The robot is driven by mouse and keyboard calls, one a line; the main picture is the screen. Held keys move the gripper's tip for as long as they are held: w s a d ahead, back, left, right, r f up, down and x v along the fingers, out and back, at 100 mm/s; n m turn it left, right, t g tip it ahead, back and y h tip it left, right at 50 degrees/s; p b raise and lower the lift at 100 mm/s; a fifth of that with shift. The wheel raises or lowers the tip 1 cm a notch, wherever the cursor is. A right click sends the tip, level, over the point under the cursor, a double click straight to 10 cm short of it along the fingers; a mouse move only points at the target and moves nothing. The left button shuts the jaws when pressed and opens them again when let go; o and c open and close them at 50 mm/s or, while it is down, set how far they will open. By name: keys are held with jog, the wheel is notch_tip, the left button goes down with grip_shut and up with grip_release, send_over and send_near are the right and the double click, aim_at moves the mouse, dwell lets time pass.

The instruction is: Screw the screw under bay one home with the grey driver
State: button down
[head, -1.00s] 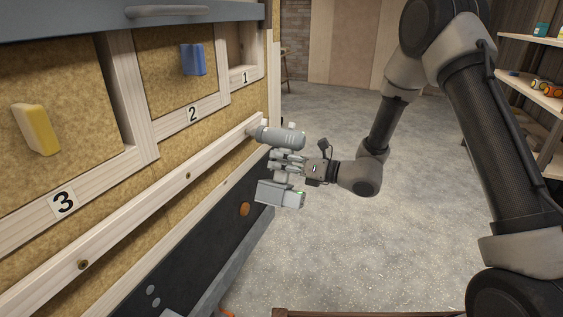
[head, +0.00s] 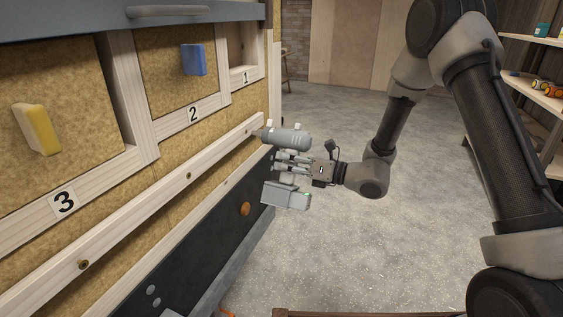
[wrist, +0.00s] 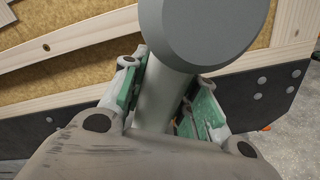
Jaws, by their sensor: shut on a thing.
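The grey driver (head: 288,138) is held in my gripper (head: 290,157), its body lying roughly level and its nose pointing left at the wooden rail below bay one. A slim bit shows between the nose and the rail's right end. I cannot tell whether it touches the screw under bay one, which I cannot make out. In the wrist view the driver's round grey end (wrist: 215,25) and handle (wrist: 155,100) sit between the green finger pads and hide what lies beyond. Bay one carries the label 1 (head: 245,77).
The wooden rail (head: 140,215) runs below the bays, with brass screws under bay two (head: 188,175) and bay three (head: 83,264). A blue block (head: 193,59) and a yellow block (head: 36,129) are in bays two and three. The floor (head: 340,240) to the right is open.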

jog(key=shift+s+d, duration=0.15)
jog(key=shift+d, duration=0.35)
jog(key=w+d, duration=0.5)
jog(key=d, duration=0.1)
jog(key=shift+w, duration=0.1)
dwell(0.5)
jog(key=w+d+r+m+t+h, duration=0.1)
jog(key=d+m+t+h, duration=0.4)
jog(key=d, duration=0.7)
jog(key=w+d+r+m+t+h, duration=0.1)
jog(key=d+m+t+h, duration=0.4)
jog(key=d, duration=0.7)
jog(key=shift+d+r+m+t+h, duration=0.35)
jog(key=shift+r+t+h, duration=0.15)
jog(key=shift+r+h, duration=0.35)
jog(key=shift+f, duration=0.15)
